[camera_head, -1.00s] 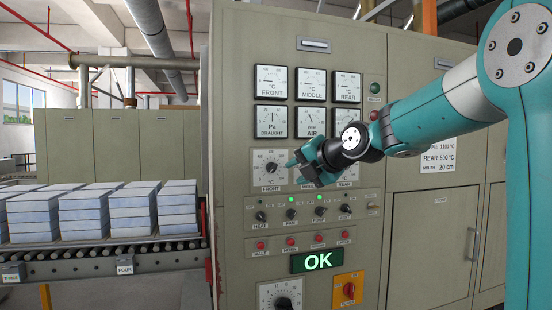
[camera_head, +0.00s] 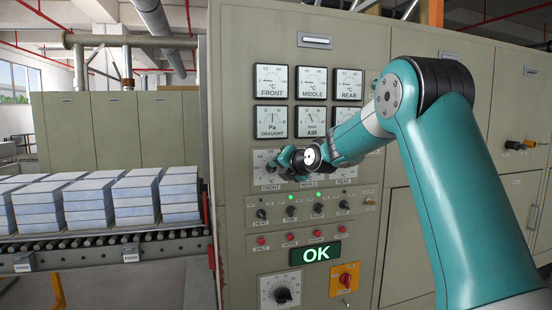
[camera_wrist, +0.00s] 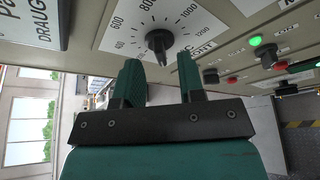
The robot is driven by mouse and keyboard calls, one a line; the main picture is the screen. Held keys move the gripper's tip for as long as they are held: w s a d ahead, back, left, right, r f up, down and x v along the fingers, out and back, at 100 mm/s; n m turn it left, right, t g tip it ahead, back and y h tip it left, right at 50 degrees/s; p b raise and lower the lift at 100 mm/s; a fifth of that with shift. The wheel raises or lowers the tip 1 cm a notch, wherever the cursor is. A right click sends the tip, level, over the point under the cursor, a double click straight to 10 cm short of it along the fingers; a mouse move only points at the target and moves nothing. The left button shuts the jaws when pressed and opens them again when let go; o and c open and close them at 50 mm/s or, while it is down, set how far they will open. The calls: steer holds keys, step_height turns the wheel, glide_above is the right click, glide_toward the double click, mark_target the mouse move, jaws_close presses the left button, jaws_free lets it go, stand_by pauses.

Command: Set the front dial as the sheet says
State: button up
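The front dial (camera_head: 263,181) is a white square plate, marked FRONT, on the grey panel. My gripper (camera_head: 279,164) covers its knob in the head view. In the wrist view the dial's white scale plate (camera_wrist: 150,25) shows numbers from 400 up past 1000. Its black knob (camera_wrist: 159,42) stands just beyond my gripper (camera_wrist: 160,66), in line with the gap between the fingers. The green fingers are apart, with nothing held between them. I cannot tell the exact reading. The sheet is hidden behind my arm.
Several black switches (camera_head: 318,208) and red buttons (camera_head: 290,239) lie below the dials. A green OK display (camera_head: 316,253), a lower dial (camera_head: 281,293) and a yellow plate with a red knob (camera_head: 344,280) are lower down. Stacked blocks (camera_head: 137,195) sit on rollers at left.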

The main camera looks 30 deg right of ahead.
steer(key=shift+p+x, duration=0.4)
steer(key=shift+x, duration=0.95)
steer(key=shift+s, duration=0.1)
jaws_close()
steer(key=shift+f+b, duration=0.15)
steer(key=shift+b, duration=0.35)
